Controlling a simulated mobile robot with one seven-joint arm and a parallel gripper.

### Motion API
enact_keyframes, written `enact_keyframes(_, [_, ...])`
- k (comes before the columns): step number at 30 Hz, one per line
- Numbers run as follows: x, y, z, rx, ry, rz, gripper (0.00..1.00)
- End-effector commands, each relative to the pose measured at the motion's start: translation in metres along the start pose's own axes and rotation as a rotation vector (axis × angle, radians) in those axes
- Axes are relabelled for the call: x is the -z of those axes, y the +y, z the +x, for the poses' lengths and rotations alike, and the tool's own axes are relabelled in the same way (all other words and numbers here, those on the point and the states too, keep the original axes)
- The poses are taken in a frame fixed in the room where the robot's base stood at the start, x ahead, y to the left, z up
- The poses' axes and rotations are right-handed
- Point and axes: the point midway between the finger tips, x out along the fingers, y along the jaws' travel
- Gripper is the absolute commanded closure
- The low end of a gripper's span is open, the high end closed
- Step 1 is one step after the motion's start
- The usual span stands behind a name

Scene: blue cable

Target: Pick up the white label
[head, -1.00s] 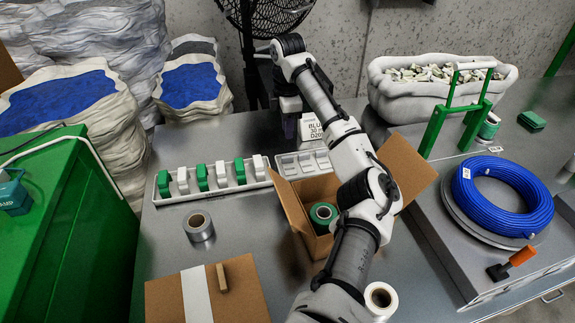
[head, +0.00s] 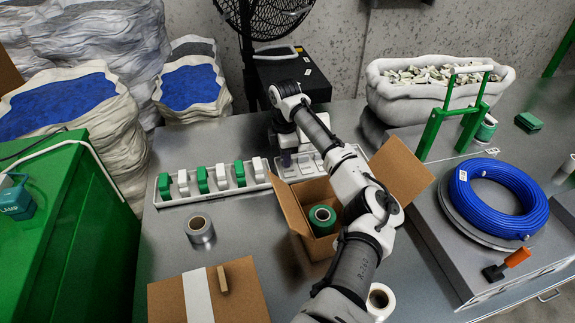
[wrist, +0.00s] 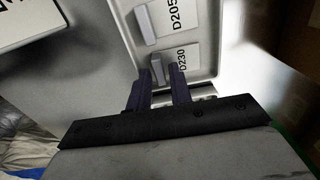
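In the wrist view, two white labels lie in a grey tray (wrist: 206,78). One is marked D205 (wrist: 181,18) and the other D230 (wrist: 184,60); each has a grey raised handle beside its print. The purple fingers of my gripper (wrist: 161,76) reach down on both sides of the D230 label's handle, slightly apart. Whether they touch it I cannot tell. In the head view, my gripper (head: 286,157) is low at the tray's left part, and my arm hides much of the tray. Part of a white label with large black print (wrist: 25,22) shows at the wrist view's upper left.
A tray of green and white pieces (head: 165,203) stands left of my gripper. An open cardboard box (head: 290,206) with a green roll (head: 322,216) is just in front. A black box (head: 312,80) stands behind. A blue cable coil (head: 530,215) lies at right.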

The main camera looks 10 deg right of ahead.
Motion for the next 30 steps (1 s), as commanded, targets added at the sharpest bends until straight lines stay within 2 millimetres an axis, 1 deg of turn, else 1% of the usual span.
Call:
enact_keyframes(1, [0.000, 0.000, 0.000, 0.000, 0.000, 0.000, 0.79])
enact_keyframes(2, [0.000, 0.000, 0.000, 0.000, 0.000, 0.000, 0.82])
enact_keyframes(6, [0.000, 0.000, 0.000, 0.000, 0.000, 0.000, 1.00])
enact_keyframes(16, [0.000, 0.000, -0.001, 0.000, 0.000, -0.001, 1.00])
enact_keyframes(20, [0.000, 0.000, -0.006, -0.001, -0.001, -0.001, 1.00])
enact_keyframes(23, [0.001, 0.001, -0.015, -0.001, 0.000, -0.001, 1.00])
enact_keyframes(26, [0.001, 0.001, -0.030, -0.002, 0.000, -0.002, 1.00])
enact_keyframes(30, [0.001, 0.001, -0.060, -0.003, -0.001, -0.001, 1.00])
